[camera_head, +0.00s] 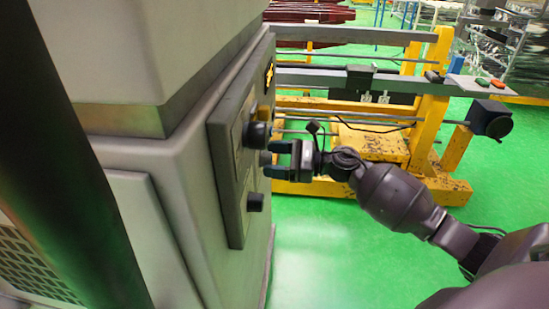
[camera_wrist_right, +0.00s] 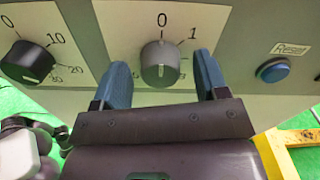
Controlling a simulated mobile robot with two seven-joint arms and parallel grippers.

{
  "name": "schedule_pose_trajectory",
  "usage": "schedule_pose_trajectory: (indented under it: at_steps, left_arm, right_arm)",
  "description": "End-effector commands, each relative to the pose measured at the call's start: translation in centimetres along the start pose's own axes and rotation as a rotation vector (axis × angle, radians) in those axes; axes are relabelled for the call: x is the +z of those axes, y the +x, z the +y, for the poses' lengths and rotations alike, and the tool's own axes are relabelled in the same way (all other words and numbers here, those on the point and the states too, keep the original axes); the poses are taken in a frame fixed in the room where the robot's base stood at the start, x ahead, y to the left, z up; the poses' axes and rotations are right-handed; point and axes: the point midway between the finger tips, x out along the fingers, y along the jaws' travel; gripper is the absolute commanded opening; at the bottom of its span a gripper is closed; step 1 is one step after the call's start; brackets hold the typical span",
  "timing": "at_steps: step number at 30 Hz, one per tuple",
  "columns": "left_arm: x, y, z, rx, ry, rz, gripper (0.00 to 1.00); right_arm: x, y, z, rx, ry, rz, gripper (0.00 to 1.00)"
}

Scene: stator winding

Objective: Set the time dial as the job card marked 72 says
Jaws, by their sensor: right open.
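The control panel (camera_head: 230,155) is on the side of a grey machine cabinet. My right gripper (camera_head: 270,159) faces it with its fingers open. In the right wrist view its two blue fingertips (camera_wrist_right: 161,64) stand on either side of a grey dial (camera_wrist_right: 160,66) marked 0 and 1, with gaps visible. Its pale pointer line is toward the bottom. A black dial (camera_wrist_right: 27,62) with 0, 10, 20 and 30 is on the left, its pale mark at the lower right. Neither dial's title is visible. The job card is not in view. My left gripper is not in view.
A blue button (camera_wrist_right: 273,69) with a small label is right of the grey dial. A yellow frame (camera_head: 375,145) with metal bars stands behind my right arm. Green floor is open below.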

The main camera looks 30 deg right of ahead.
Motion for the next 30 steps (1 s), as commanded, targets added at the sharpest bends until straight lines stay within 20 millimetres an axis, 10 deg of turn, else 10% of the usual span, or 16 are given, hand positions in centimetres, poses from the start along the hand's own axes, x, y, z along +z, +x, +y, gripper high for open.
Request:
schedule_pose_trajectory:
  at_steps: [8, 18, 30]
  left_arm:
    - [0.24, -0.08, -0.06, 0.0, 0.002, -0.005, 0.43]
    - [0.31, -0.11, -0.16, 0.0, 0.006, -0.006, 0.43]
    - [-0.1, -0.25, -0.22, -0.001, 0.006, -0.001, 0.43]
  right_arm:
    - [-0.01, 0.16, 0.01, 0.0, 0.0, 0.0, 0.67]
    - [-0.01, 0.14, 0.01, 0.0, 0.001, 0.0, 0.18]
    - [0.09, 0.13, -0.03, 0.0, 0.078, 0.0, 0.18]
